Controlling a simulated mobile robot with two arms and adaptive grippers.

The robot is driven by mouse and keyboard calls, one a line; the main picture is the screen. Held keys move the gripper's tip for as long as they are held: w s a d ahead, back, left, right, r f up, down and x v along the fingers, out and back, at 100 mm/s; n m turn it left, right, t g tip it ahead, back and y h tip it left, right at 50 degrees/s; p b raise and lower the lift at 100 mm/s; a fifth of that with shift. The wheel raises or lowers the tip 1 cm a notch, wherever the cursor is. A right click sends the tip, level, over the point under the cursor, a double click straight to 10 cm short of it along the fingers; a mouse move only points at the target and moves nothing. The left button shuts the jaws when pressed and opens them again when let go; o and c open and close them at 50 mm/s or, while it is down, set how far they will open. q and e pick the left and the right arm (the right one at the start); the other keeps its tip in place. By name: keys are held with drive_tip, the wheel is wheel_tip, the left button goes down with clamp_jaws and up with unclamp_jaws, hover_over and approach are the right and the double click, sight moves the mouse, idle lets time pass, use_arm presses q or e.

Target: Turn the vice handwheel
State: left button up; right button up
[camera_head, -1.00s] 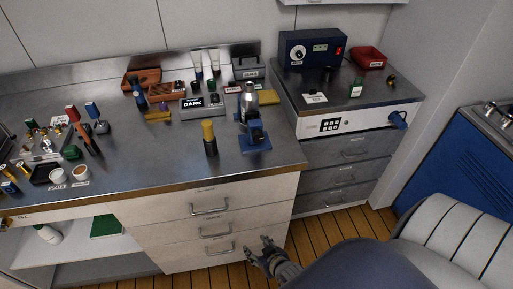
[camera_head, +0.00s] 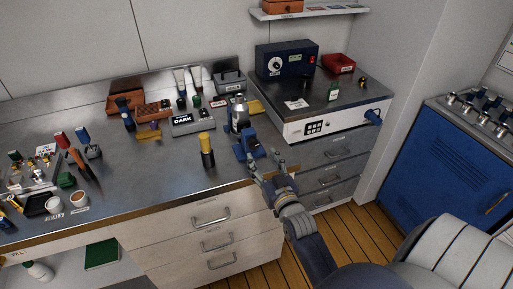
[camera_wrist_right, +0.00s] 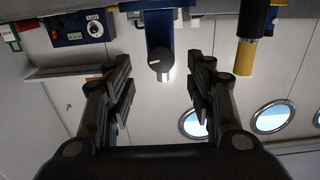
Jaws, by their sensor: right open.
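The small blue vice (camera_head: 247,148) stands near the front right edge of the steel workbench, below a silver bottle-shaped thing. My right gripper (camera_head: 266,163) is open just in front of the vice, with its fingers pointing at it. In the right wrist view the blue vice body (camera_wrist_right: 158,28) shows at top centre. A dark round knob with a white mark, which looks like the handwheel (camera_wrist_right: 161,62), lies between the open fingers of my right gripper (camera_wrist_right: 160,75). No finger visibly touches it. My left gripper is not in view.
A yellow and black tool (camera_head: 207,152) stands upright left of the vice; it also shows in the right wrist view (camera_wrist_right: 246,40). A dark labelled box (camera_head: 190,123) and small tools are behind. A white-fronted unit (camera_head: 335,122) is at right.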

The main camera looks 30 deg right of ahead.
sight(254, 146)
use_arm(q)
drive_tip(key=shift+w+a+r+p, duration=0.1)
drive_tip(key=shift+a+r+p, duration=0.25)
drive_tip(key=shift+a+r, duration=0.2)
use_arm(e)
drive_tip(key=x, duration=0.5)
drive_tip(key=shift+w, duration=0.4)
drive_tip(key=shift+c, duration=0.2)
